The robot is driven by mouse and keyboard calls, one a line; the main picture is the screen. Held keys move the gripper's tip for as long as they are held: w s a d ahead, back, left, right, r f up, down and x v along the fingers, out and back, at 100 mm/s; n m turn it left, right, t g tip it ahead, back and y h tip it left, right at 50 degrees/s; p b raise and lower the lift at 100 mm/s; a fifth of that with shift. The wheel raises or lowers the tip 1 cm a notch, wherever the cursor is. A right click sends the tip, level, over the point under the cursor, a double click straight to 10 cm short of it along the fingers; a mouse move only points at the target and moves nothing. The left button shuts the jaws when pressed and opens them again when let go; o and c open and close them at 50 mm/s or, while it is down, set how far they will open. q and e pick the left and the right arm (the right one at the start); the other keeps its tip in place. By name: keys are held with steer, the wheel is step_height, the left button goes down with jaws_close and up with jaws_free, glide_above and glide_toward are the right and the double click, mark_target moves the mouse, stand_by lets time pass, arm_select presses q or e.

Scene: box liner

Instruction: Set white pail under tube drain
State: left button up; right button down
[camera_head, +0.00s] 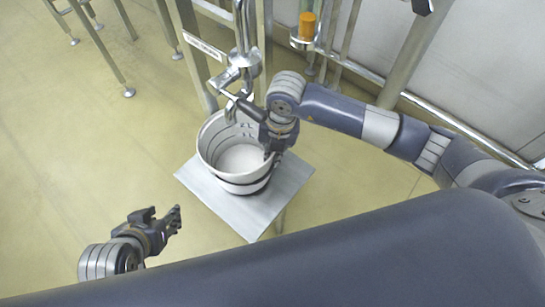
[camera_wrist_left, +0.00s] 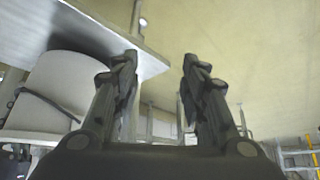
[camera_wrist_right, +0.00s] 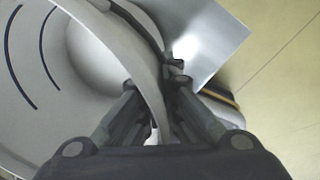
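The white pail (camera_head: 211,148) stands on a square metal plate (camera_head: 256,218), below the metal tube drain (camera_head: 238,82) with its valve and bent spout. The spout end (camera_head: 231,112) is over the pail's back rim. My right gripper (camera_head: 270,150) is at the pail's right rim. In the right wrist view its fingers (camera_wrist_right: 160,95) are on both sides of the pail wall (camera_wrist_right: 137,60), closed on the rim. My left gripper (camera_head: 165,217) is apart from the pail, at lower left, with its fingers (camera_wrist_left: 160,75) spread and empty. The pail also shows tilted in the left wrist view (camera_wrist_left: 62,90).
Metal frame legs and pipes (camera_head: 190,45) stand behind the pail. The yellowish floor (camera_head: 75,150) at left is clear.

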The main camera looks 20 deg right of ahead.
steer(key=shift+f, duration=0.9)
arm_select(q)
steer(key=w, duration=0.1)
steer(key=w+r+t, duration=0.1)
steer(key=w+d, duration=0.1)
steer(key=shift+r+t, duration=0.3)
steer(key=shift+r, duration=0.05)
arm_select(e)
steer(key=shift+f, duration=0.15)
arm_select(q)
steer(key=shift+w, duration=0.1)
arm_select(e)
steer(key=shift+f+b, duration=0.15)
steer(key=shift+b, duration=0.15)
steer(key=c, duration=1.8)
jaws_free()
arm_select(q)
steer(key=shift+w+d+r+h, duration=0.1)
steer(key=shift+w+r+h, duration=0.1)
steer(key=shift+h, duration=0.1)
steer(key=s+a+f+g+y+p, duration=0.1)
steer(key=s+a+f+g+p, duration=0.1)
steer(key=s, duration=0.7)
steer(key=shift+s+a+f+g, duration=0.5)
steer(key=shift+f+g, duration=0.3)
steer(key=shift+g, duration=0.6)
arm_select(e)
step_height(320, 180, up, 8)
steer(key=shift+s+d, duration=0.15)
steer(key=shift+d, duration=0.25)
